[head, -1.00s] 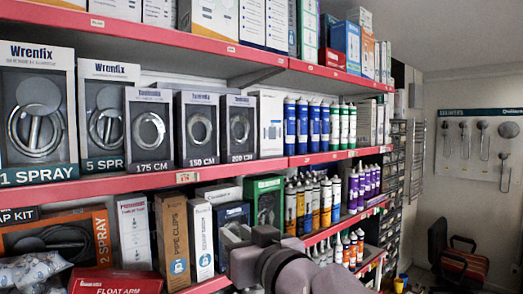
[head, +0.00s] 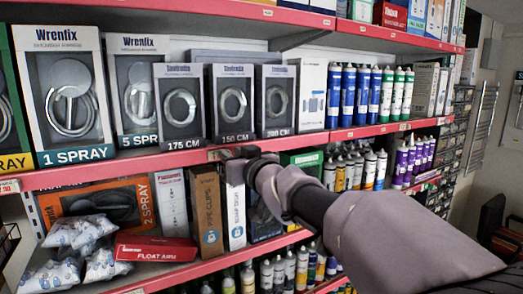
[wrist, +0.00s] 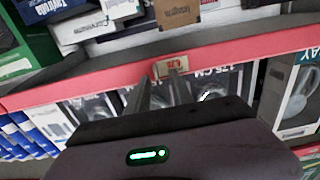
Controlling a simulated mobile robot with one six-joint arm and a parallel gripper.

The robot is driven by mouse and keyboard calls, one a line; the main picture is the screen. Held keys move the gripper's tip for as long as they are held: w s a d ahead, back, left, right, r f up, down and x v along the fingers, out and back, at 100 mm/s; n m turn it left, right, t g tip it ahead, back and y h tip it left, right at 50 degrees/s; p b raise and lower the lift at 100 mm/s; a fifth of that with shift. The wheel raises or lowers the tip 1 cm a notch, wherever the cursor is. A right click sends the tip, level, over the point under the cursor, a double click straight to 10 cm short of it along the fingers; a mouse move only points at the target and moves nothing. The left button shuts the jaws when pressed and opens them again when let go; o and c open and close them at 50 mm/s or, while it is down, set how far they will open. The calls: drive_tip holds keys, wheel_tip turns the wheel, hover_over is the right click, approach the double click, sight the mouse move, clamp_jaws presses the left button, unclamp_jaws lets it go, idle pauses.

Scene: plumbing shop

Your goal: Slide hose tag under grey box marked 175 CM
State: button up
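The grey box marked 175 CM (head: 180,105) stands on the middle shelf, left of the 150 CM and 200 CM boxes. It shows upside down in the wrist view (wrist: 218,80). The hose tag (wrist: 170,67), a small pale price label with red print, sits on the red shelf edge. In the head view it is partly hidden at my gripper. My gripper (head: 228,153) is at the shelf edge below the 150 CM box. In the wrist view its two fingers (wrist: 162,78) are apart, with their tips at the tag; I cannot tell whether they touch it.
Wrenfix shower boxes (head: 70,95) stand left of the grey boxes, and sealant tubes (head: 362,95) stand to the right. Below the edge are a pipe clips box (head: 207,210) and a red float arm box (head: 155,248). The red shelf edge (head: 100,172) is clear to the left.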

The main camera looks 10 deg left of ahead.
drive_tip(key=shift+w, duration=0.6)
drive_tip(key=shift+s+a, duration=0.1)
drive_tip(key=shift+s, duration=0.05)
drive_tip(key=shift+c, duration=0.7)
clamp_jaws()
